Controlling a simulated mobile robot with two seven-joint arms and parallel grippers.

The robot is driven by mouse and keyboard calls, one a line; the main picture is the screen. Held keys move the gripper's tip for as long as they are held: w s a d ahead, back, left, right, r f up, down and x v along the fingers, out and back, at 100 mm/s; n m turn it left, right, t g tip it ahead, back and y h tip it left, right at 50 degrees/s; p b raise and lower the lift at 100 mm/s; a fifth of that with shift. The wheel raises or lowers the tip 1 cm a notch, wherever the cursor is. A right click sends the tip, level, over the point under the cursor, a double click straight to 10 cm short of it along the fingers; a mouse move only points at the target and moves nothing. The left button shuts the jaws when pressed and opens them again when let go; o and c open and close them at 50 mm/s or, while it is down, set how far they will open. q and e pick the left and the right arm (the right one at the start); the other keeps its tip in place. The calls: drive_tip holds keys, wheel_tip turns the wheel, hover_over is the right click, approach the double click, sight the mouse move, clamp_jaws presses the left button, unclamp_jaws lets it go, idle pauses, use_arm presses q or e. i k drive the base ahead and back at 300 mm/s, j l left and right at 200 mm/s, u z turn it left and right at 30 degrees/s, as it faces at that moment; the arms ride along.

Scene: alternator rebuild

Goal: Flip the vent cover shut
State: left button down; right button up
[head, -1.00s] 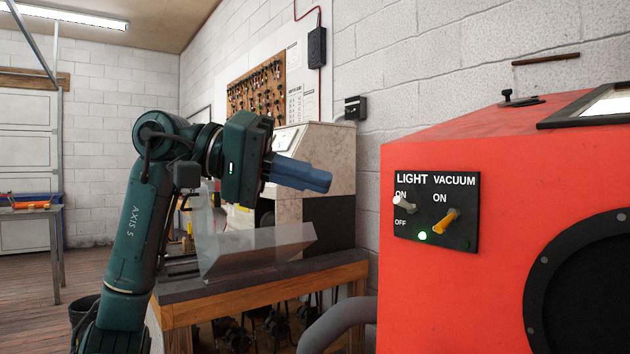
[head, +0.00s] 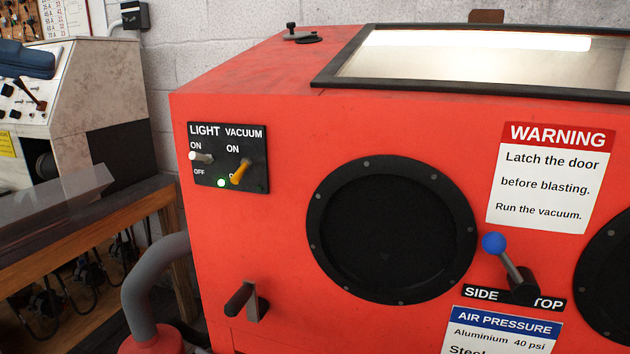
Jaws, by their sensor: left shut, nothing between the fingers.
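A small black fitting with an upright knob (head: 292,30) sits on the top rear left of the red blasting cabinet (head: 280,105), with a flat dark disc (head: 309,40) beside it. It looks like the vent and its cover, but it is too small to tell whether the cover is open or shut. The rest of that arm is out of view. My right gripper is not in view.
The cabinet front has a light and vacuum switch panel (head: 228,158), a round black port (head: 390,230), a blue-knobbed lever (head: 508,260) and a black handle (head: 243,299). A framed window (head: 470,60) covers much of the top. A grey hose (head: 150,285) runs at lower left.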

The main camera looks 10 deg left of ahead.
sight(293, 34)
drive_tip(key=k+j, duration=0.3)
drive_tip(key=j, duration=0.15)
drive_tip(key=k+j, duration=0.35)
